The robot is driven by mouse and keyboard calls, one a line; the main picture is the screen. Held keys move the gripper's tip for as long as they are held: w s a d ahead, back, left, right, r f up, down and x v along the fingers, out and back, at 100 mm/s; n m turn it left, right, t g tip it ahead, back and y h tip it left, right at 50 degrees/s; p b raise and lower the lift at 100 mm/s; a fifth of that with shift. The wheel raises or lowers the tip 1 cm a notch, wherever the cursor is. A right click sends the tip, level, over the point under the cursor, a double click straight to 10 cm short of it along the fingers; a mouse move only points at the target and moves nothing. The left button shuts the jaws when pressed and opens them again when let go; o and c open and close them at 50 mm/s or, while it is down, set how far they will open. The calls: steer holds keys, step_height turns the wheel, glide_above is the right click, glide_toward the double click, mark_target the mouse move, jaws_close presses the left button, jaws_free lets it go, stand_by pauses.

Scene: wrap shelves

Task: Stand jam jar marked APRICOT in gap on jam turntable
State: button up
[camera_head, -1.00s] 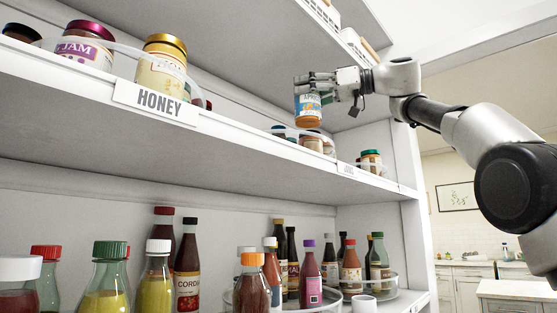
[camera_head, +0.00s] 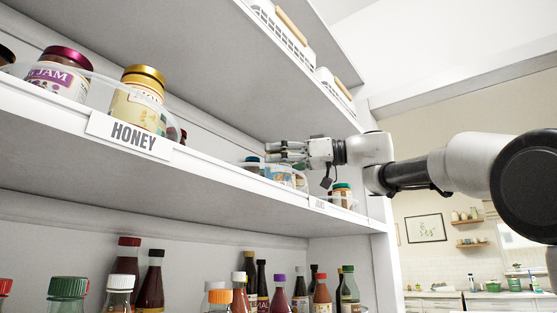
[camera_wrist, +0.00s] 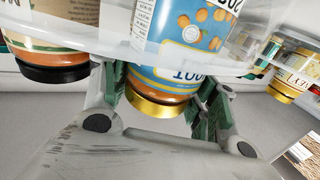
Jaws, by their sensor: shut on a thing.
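The apricot jam jar (camera_wrist: 165,85) has a blue label with orange fruit and a gold lid. In the wrist view it appears upside down, between my gripper's fingers. My gripper (camera_head: 286,152) is shut on it near the lid end; in the head view the jar (camera_head: 279,175) shows just below the fingers. The clear rim of the jam turntable (camera_wrist: 90,45) crosses by the jar's lower part, so the jar is at or just inside the rim. Whether its base rests on the turntable is hidden.
A dark-lidded jar (camera_wrist: 48,55) stands close beside the held jar. A green-lidded jar (camera_head: 342,194) stands farther right on the shelf. Honey jar (camera_head: 138,98) and purple-lidded jar (camera_head: 58,74) are at left. The upper shelf with white baskets (camera_head: 283,36) hangs above; bottles fill the shelf below.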

stand_by(0.3)
steer(key=o, duration=1.4)
steer(key=shift+f, duration=0.15)
